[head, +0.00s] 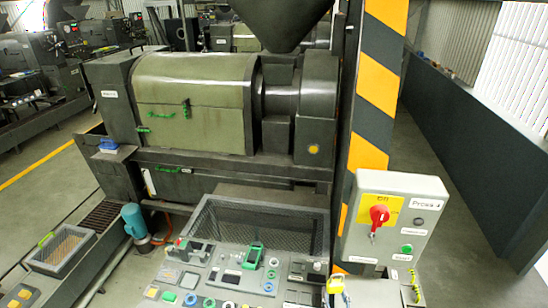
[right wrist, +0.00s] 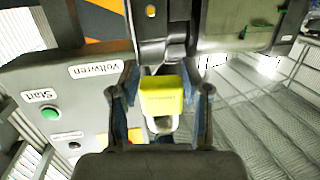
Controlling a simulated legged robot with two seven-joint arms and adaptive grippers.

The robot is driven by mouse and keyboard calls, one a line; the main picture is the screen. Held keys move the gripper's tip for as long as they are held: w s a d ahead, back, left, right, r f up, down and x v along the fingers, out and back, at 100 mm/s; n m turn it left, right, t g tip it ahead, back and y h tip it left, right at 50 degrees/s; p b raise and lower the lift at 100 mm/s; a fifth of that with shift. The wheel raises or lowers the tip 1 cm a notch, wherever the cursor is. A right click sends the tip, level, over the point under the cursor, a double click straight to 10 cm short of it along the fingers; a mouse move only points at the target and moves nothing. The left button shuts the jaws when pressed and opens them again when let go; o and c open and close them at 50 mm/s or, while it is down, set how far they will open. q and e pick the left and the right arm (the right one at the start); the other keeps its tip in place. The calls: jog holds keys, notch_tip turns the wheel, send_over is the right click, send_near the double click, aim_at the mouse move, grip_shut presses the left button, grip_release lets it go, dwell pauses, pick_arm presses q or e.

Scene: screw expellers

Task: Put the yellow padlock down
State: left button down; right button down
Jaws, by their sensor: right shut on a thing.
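The yellow padlock (right wrist: 162,97) is between the two fingers of my right gripper (right wrist: 166,90) in the right wrist view, with its pale lower part partly hidden. The gripper is shut on it. In the head view the padlock (head: 335,283) shows small at the bottom, held by my right gripper (head: 336,291) just below and left of the grey switch box (head: 390,225). The padlock looks held in the air; what lies right under it cannot be told. My left gripper is not in view.
The switch box carries a red rotary switch (head: 379,215) on a yellow plate and a green button (head: 407,248). A striped post (head: 376,90) rises behind.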

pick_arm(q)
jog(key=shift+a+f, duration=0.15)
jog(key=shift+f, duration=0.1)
pick_arm(e)
jog(key=shift+a+f, duration=0.35)
jog(key=shift+a, duration=0.25)
